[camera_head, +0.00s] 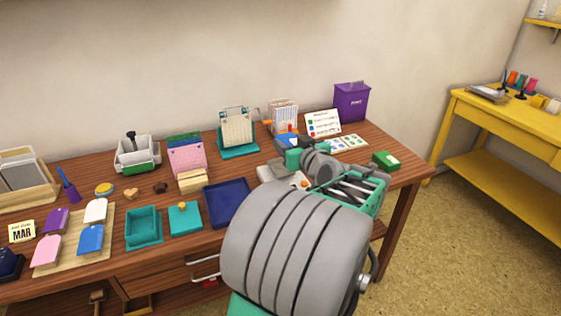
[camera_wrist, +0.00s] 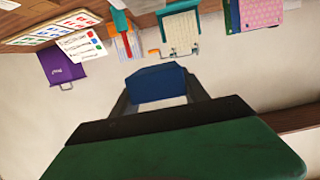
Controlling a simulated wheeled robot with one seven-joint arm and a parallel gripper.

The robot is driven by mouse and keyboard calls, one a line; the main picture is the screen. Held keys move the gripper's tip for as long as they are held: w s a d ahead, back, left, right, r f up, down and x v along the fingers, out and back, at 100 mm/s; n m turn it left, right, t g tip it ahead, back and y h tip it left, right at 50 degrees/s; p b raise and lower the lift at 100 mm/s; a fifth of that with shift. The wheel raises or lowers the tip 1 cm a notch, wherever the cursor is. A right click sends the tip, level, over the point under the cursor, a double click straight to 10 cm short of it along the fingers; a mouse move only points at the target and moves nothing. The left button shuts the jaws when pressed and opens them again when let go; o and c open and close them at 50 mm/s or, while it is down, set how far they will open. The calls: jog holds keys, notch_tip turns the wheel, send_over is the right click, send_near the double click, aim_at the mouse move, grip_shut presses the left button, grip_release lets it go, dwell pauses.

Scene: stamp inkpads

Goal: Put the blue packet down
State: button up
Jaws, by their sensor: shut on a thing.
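My gripper (camera_wrist: 158,95) is shut on the blue packet (camera_wrist: 156,80). In the wrist view, the packet sits between the two dark fingers, with a pale face toward the camera. In the head view, my gripper (camera_head: 292,157) is over the back right part of the wooden table (camera_head: 160,268), in front of the letter holder (camera_head: 283,114). My arm hides much of what lies below it. A small blue patch shows by the fingers there, but I cannot tell if it is the packet or part of the holder.
A purple bin (camera_head: 351,102), a sign card (camera_head: 323,123) and a teal stand with cards (camera_head: 237,131) line the back. A green crate (camera_head: 352,194) and a green box (camera_head: 386,160) are at the right. A dark blue tray (camera_head: 227,203) lies empty left of my arm.

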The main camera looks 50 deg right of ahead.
send_over(280, 166)
jog(key=f, duration=0.5)
jog(key=shift+s+a+f+b, duration=0.1)
jog(key=shift+s+f+b, duration=0.2)
jog(key=shift+s+b, duration=0.1)
jog(key=shift+w+f, duration=0.2)
jog(key=shift+f, duration=0.75)
jog(key=shift+w+f, duration=0.15)
jog(key=shift+f, duration=0.8)
jog(key=shift+b, duration=0.3)
jog(key=shift+f, duration=0.2)
jog(key=o, duration=1.5)
jog(key=shift+o, duration=0.2)
jog(key=shift+r, duration=0.15)
